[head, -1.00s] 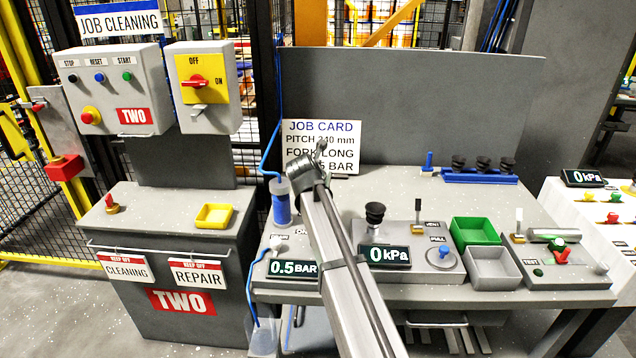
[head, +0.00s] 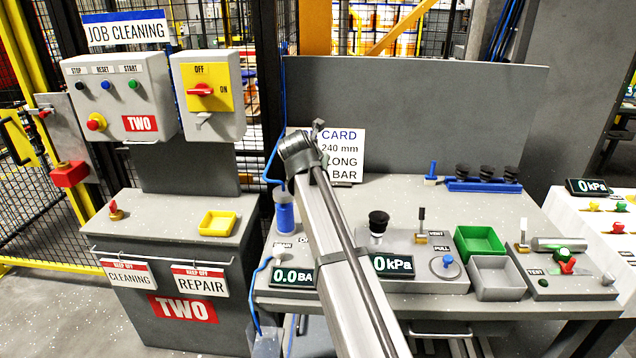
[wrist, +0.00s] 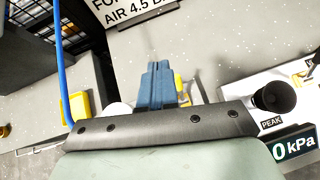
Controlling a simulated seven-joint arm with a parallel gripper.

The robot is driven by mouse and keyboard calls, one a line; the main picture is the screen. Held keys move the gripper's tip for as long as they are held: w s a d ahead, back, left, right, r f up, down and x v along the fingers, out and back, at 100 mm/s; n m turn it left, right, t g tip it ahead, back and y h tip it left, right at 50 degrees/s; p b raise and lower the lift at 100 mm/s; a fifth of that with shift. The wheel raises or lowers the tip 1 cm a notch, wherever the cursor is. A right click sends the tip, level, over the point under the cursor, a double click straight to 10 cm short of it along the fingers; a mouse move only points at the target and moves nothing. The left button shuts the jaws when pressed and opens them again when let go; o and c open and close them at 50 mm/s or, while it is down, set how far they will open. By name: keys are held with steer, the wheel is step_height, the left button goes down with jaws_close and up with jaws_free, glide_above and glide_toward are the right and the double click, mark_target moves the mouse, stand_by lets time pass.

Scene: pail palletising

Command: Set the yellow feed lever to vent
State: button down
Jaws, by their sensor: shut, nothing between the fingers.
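My gripper (wrist: 158,85) shows in the wrist view as two blue fingers, shut together with nothing between them. A small yellow part (wrist: 180,88) shows just behind the fingers on their right, mostly hidden; it may be the yellow feed lever, but I cannot tell its setting or whether the fingers touch it. In the head view my arm covers that part of the bench, and neither the fingers nor a clear yellow lever shows there. The left pressure display (head: 293,277) reads 0.0, its right end covered by my arm.
A blue-bodied unit (head: 284,212) with a blue hose stands left of my arm. A black-knobbed post (head: 378,222), a kPa display (head: 394,265), a lever by a VENT label (head: 421,225), and green (head: 478,241) and grey (head: 497,277) bins stand right.

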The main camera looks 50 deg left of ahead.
steer(key=shift+s+a+r, duration=0.1)
steer(key=shift+r, duration=0.8)
steer(key=shift+s+a+r, duration=0.1)
steer(key=shift+r, duration=0.8)
steer(key=shift+d, duration=0.1)
